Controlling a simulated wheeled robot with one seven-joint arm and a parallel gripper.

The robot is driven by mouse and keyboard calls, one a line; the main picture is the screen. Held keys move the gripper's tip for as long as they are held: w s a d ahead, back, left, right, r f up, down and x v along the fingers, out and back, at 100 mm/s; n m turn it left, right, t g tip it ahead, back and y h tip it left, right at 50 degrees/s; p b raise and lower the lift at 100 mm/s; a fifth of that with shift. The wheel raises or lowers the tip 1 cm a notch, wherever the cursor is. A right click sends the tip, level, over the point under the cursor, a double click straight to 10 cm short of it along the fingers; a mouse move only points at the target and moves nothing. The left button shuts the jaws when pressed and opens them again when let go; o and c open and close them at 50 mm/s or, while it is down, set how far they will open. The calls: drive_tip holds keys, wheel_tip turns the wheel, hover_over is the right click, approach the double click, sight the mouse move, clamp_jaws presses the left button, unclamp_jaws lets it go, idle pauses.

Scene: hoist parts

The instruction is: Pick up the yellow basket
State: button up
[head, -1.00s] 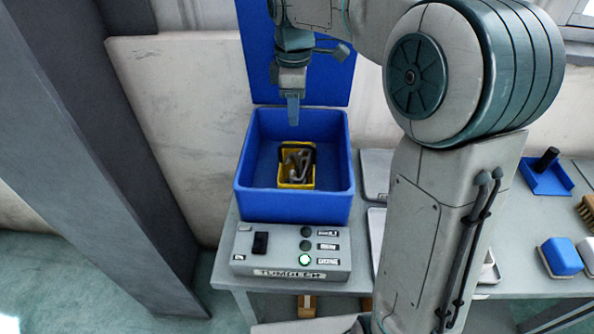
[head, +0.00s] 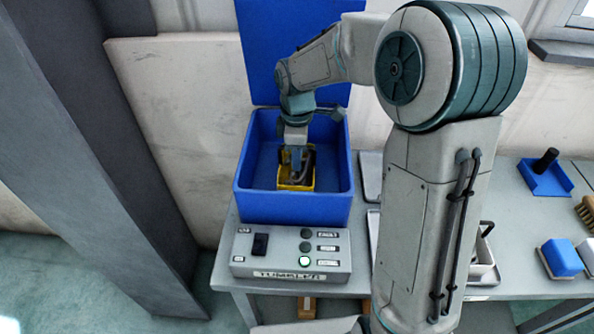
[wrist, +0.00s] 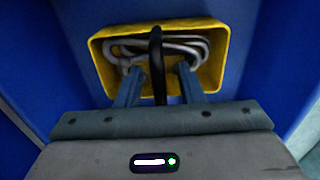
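The yellow basket (head: 284,185) sits inside the blue open-lidded box (head: 247,205). It also shows in the wrist view (wrist: 97,62), with grey rounded metal parts (wrist: 185,46) inside. A black handle (wrist: 156,45) arches over the basket. My gripper (wrist: 160,72) is over the basket with its two fingers apart. The handle stands between the fingers, with a visible gap on each side. In the head view my gripper (head: 297,167) reaches down into the box and hides part of the basket.
The blue walls of the box surround my gripper, and its raised lid (head: 262,60) stands behind. A grey control panel (head: 290,262) with a lit green button is in front. A blue block (head: 562,257), a brush (head: 587,212) and a blue dustpan-like tray (head: 546,180) lie at right.

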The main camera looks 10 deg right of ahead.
clamp_jaws()
drive_tip(key=shift+r, duration=0.1)
idle(1.3)
